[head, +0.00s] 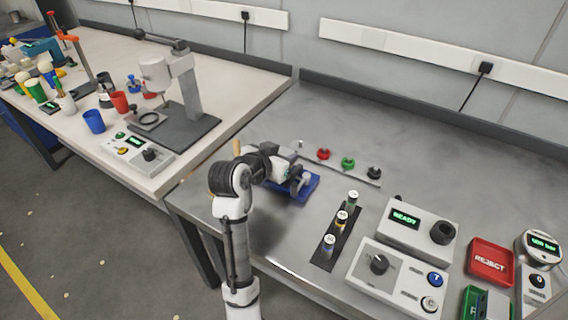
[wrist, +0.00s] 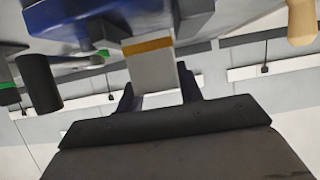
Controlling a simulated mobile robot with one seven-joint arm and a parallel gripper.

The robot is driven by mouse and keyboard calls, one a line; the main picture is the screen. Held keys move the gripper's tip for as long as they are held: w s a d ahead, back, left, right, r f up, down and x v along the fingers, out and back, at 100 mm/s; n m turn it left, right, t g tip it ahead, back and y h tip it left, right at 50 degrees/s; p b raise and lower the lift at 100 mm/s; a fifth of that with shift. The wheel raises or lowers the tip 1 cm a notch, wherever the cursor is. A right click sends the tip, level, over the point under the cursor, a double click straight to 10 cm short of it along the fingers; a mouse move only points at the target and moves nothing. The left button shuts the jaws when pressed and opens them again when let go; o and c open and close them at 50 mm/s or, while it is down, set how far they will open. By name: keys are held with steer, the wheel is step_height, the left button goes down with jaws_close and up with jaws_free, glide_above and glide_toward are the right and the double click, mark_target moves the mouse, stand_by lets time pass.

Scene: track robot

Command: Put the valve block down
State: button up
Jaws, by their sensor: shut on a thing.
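My gripper (head: 291,176) is over the steel bench, low at the blue fixture (head: 310,190). In the wrist view its two dark fingers (wrist: 157,82) are shut on a pale grey block with an orange band, which I take to be the valve block (wrist: 150,66). The blue fixture (wrist: 70,36) shows close beside the block in that view. In the head view my gripper hides most of the block. I cannot tell whether the block touches the fixture or the bench.
A rail with red (head: 323,154), green and black knobs lies behind the fixture. A black strip with several small cylinders (head: 330,245), a READY box (head: 418,228) and a control box (head: 398,278) stand to the right. Bare steel lies behind the knobs.

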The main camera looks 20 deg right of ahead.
steer(key=shift+f, duration=0.85)
steer(key=shift+d+r, duration=0.1)
steer(key=shift+r, duration=0.05)
steer(key=shift+f+b, duration=0.2)
steer(key=shift+b, duration=0.1)
steer(key=o, duration=1.2)
steer(key=shift+r, duration=0.2)
steer(key=v, duration=1.2)
steer(key=shift+b, duration=0.4)
steer(key=shift+f, duration=0.1)
